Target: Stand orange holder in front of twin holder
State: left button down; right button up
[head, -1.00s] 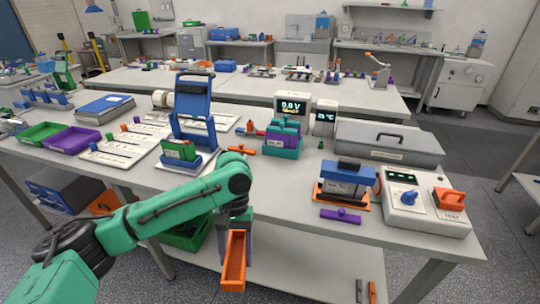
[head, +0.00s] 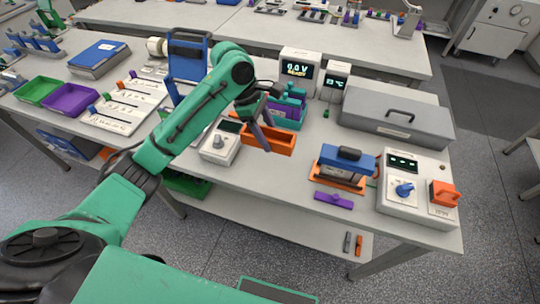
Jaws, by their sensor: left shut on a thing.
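My left gripper (head: 263,133) is shut on the orange holder (head: 272,141), a long open tray-like piece. The holder lies roughly level, just in front of a teal holder with purple and teal parts (head: 290,112), which I take to be the twin holder. My gripper and arm hide part of both holders. I cannot tell whether the orange holder touches the table or is a little above it. My right gripper is not in view.
A white box with a knob (head: 220,145) stands left of the orange holder. A blue-topped block on an orange base (head: 346,166), a purple piece (head: 333,199) and a white control unit (head: 418,187) are to the right. A grey case (head: 395,122) lies behind them.

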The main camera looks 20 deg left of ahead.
pick_arm(q)
jog(key=f, duration=0.3)
jog(key=w+f, duration=0.1)
jog(key=f, duration=0.5)
jog(key=shift+w+f+p, duration=0.15)
jog(key=shift+w+p, duration=0.15)
jog(key=f, duration=0.2)
jog(key=shift+s+f, duration=0.3)
jog(key=shift+f, duration=0.25)
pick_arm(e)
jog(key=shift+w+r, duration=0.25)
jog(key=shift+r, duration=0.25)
pick_arm(q)
jog(key=shift+c, duration=0.8)
grip_release()
jog(key=shift+w+f, duration=0.15)
jog(key=b+v, duration=0.1)
jog(key=v, duration=1.1)
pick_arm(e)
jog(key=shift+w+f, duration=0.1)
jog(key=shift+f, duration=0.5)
